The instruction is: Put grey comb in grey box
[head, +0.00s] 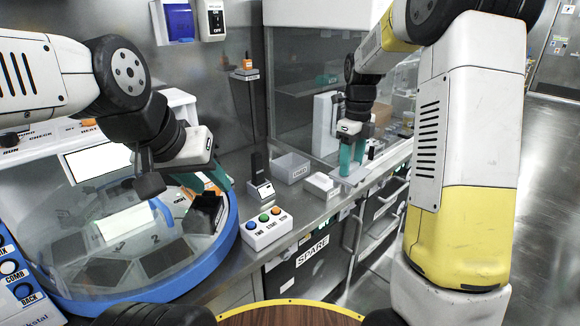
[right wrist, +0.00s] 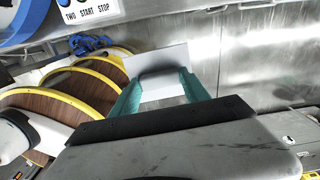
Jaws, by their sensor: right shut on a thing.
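The grey box (head: 291,167) is a small open-topped box with a label, on the steel counter left of my right gripper. My right gripper (head: 351,170) points down over the counter. In the right wrist view its teal fingers (right wrist: 162,92) are shut on a pale grey flat piece (right wrist: 147,62). I cannot tell for sure whether this is the grey comb; its lower part is hidden. My left gripper (head: 201,206) is over the blue-rimmed round machine, its teal fingers spread wide. A black block (head: 207,208) shows by them; they do not appear closed on it.
A button box (head: 268,228) stands at the counter's front edge. A dark upright piece in a white stand (head: 260,188) and a white block (head: 322,186) flank the grey box. The round machine (head: 226,242) fills the left. A clear-walled cabinet (head: 300,95) stands behind.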

